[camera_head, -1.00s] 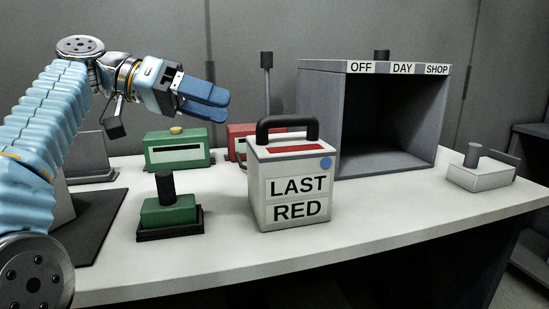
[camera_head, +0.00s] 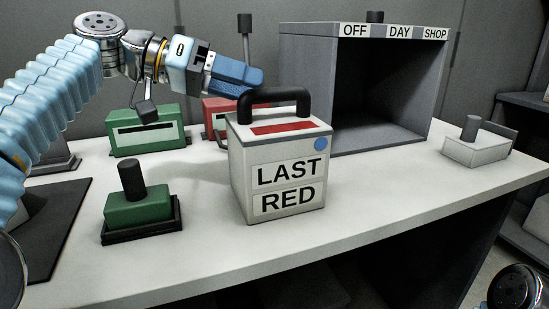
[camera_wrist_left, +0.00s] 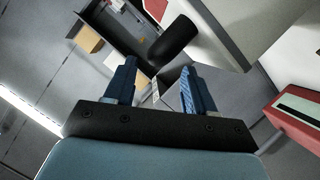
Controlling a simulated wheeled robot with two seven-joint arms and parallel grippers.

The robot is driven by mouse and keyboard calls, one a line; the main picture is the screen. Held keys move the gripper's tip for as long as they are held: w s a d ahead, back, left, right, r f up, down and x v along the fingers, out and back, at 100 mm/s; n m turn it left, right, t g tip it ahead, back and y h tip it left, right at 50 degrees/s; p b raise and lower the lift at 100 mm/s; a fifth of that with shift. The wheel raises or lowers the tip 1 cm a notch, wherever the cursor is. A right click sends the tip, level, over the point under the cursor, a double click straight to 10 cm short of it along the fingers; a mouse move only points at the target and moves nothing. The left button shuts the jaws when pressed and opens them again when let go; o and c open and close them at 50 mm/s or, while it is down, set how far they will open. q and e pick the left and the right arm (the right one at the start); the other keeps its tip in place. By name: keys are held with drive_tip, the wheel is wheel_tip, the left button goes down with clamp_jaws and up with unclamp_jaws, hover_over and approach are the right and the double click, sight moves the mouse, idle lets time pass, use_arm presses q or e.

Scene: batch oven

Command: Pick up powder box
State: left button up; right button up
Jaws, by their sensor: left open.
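The powder box (camera_head: 279,180), a white box with LAST RED on its front, a red top strip, a blue dot and a black arched handle, stands upright on the white table. My left gripper (camera_head: 250,77) is open and empty, just behind and above the left end of the handle. In the left wrist view my left gripper (camera_wrist_left: 160,75) has its two blue fingers apart, with the black handle (camera_wrist_left: 172,42) ahead of them and not clearly between them. Part of the white box (camera_wrist_left: 238,25) shows at the upper right there. My right gripper is not in view.
A grey open oven (camera_head: 290,80) marked OFF DAY SHOP stands behind right. A green slotted box (camera_head: 147,138), a red box (camera_head: 215,110) and a green block with a black knob (camera_head: 140,210) are to the left. A white block (camera_head: 476,152) sits at the right. The front right of the table is clear.

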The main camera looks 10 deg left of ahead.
sight(266, 89)
use_arm(q)
drive_tip(key=x, duration=0.4)
drive_tip(key=shift+s+d, duration=0.15)
drive_tip(key=shift+d, duration=0.1)
clamp_jaws()
idle(1.0)
drive_tip(key=shift+r, duration=0.2)
